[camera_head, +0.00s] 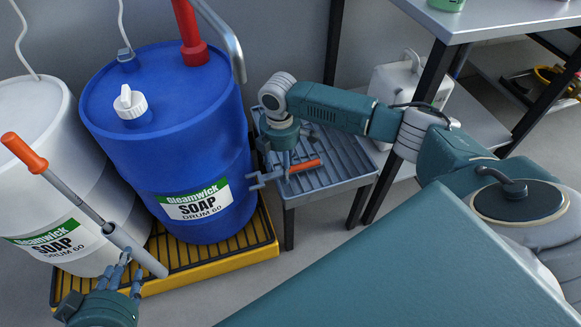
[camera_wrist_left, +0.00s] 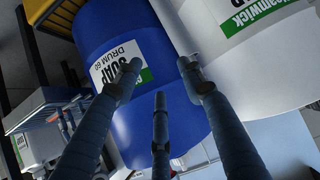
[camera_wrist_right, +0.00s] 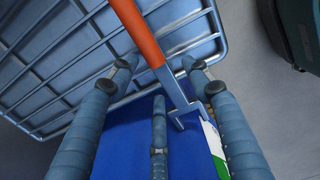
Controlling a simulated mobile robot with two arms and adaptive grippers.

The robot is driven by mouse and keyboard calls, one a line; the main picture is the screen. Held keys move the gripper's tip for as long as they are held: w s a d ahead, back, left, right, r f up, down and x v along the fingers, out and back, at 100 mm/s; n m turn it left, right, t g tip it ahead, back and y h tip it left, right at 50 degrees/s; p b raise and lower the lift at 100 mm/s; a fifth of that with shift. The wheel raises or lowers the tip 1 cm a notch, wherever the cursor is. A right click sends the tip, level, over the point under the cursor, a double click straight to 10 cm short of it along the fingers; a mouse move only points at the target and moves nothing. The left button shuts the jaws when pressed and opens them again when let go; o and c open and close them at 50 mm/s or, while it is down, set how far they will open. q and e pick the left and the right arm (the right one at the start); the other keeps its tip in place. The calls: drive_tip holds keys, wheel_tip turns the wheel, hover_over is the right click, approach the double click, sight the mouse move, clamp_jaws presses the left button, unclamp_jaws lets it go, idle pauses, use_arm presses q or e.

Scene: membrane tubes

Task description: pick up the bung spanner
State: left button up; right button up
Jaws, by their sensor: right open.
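The bung spanner, with an orange handle (camera_head: 305,166) and a grey angular metal head, lies on a small ribbed grey stand (camera_head: 345,172) right of the blue drum. Its head reaches past the stand's left edge. My right gripper (camera_head: 284,158) is over it, fingers pointing down. In the right wrist view the spanner (camera_wrist_right: 143,38) runs between my spread fingers, its head near the right finger; I cannot tell whether they touch. My left gripper (camera_head: 122,268) is open at the lower left, nothing between its fingers in the left wrist view (camera_wrist_left: 160,85).
A blue soap drum (camera_head: 165,130) and a white drum (camera_head: 40,140) stand on a yellow spill pallet (camera_head: 205,262). A grey tube with an orange grip (camera_head: 75,200) leans before the white drum. A white container (camera_head: 395,85) and a table (camera_head: 495,18) stand behind right.

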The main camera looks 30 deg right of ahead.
drive_tip(key=shift+c, duration=0.3)
clamp_jaws()
drive_tip(key=shift+r, duration=0.1)
